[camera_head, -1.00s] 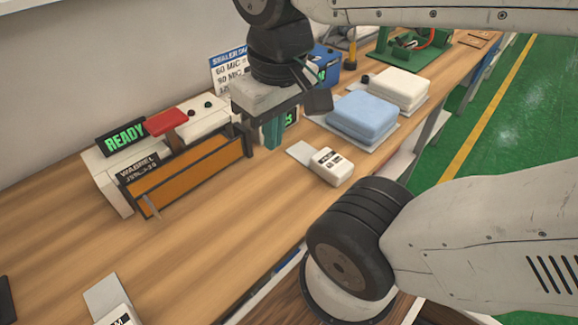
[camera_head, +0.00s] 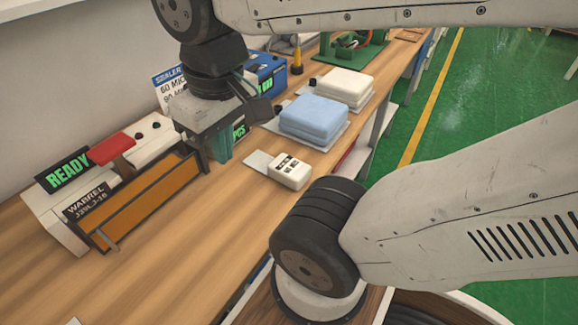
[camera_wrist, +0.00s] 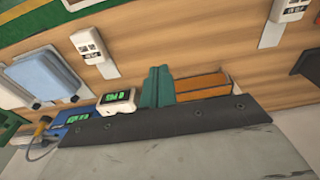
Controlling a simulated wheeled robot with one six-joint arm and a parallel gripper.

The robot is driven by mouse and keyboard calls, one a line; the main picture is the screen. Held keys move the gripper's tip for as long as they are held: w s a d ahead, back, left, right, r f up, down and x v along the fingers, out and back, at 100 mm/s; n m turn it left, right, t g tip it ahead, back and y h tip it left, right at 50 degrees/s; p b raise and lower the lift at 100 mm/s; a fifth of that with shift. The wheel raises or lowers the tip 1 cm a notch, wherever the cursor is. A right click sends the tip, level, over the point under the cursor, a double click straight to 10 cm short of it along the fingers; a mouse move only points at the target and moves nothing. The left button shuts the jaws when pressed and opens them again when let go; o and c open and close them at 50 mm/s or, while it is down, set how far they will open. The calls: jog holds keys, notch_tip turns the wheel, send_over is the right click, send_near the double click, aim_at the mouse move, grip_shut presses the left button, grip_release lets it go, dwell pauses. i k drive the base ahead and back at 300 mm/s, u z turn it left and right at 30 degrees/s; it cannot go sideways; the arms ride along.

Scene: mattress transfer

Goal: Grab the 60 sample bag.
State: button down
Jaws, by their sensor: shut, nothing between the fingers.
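A small white pack (camera_head: 290,172) with a black printed label lies on the wooden bench, a grey flap (camera_head: 258,160) at its left. The wrist view shows this white pack (camera_wrist: 89,44) and a second white pack (camera_wrist: 289,10) with a similar label. I cannot read either label well enough to tell which is the 60 sample bag. My gripper (camera_head: 222,148) points down above the bench, beside the sealer's right end and left of the pack. Its teal fingers (camera_wrist: 157,87) are shut and empty, apart from both packs.
A sealer with a READY display (camera_head: 68,175) and orange front (camera_head: 150,200) stands at the left. Blue (camera_head: 314,118) and white (camera_head: 340,86) folded pads lie behind the pack. A blue box (camera_head: 268,72) and sealer sign (camera_head: 168,82) stand near the wall.

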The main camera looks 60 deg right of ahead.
aim_at(291, 172)
jog(key=u, duration=0.05)
jog(key=k, duration=0.5)
jog(key=z, duration=2.25)
jog(key=k, duration=1.15)
jog(key=u, duration=0.55)
jog(key=i, duration=0.4)
jog(key=z, duration=0.1)
